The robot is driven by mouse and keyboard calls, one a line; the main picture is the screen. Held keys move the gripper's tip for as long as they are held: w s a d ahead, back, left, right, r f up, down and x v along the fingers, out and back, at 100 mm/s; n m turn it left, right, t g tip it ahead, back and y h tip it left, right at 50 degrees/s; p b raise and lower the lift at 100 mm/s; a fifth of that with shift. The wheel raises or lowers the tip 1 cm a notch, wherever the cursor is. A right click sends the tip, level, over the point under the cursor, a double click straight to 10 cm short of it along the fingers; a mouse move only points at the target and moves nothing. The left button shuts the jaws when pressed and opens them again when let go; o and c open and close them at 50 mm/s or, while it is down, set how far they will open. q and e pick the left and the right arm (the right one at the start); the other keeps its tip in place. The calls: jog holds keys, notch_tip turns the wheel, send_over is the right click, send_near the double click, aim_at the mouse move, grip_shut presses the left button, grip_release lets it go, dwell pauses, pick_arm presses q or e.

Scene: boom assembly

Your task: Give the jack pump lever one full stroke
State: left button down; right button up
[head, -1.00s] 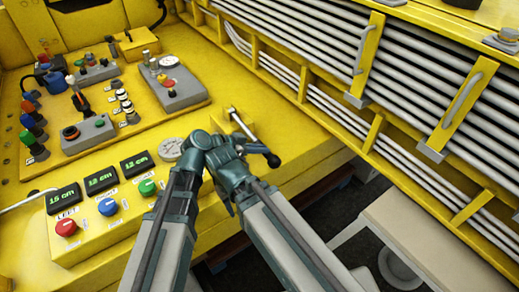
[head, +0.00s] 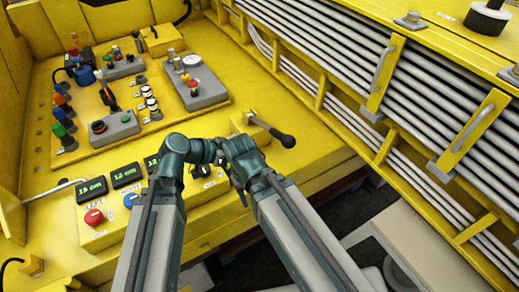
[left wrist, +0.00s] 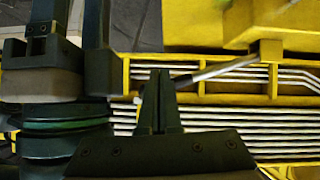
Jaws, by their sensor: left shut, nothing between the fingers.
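The jack pump lever (head: 265,127) sticks out to the right from a yellow bracket on the yellow console's front corner. It has a silver rod and a black grip. It also shows in the left wrist view (left wrist: 218,69), where its dark end passes close by my fingertips. My left gripper (left wrist: 160,76) is shut with nothing in it; contact with the lever cannot be made out. In the head view my arms meet just left of the lever and hide both grippers' tips. Dark parts of what looks like my right arm fill the left of the wrist view.
The console carries green displays (head: 91,188), coloured knobs (head: 94,217), a grey button box (head: 194,88) and another silver rod (head: 52,193) at left. A rack of white pipes (head: 330,55) runs along the right. A pale bench (head: 425,245) stands lower right.

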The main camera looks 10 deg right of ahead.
pick_arm(q)
jog(key=shift+v, duration=0.9)
pick_arm(e)
jog(key=shift+r, duration=0.5)
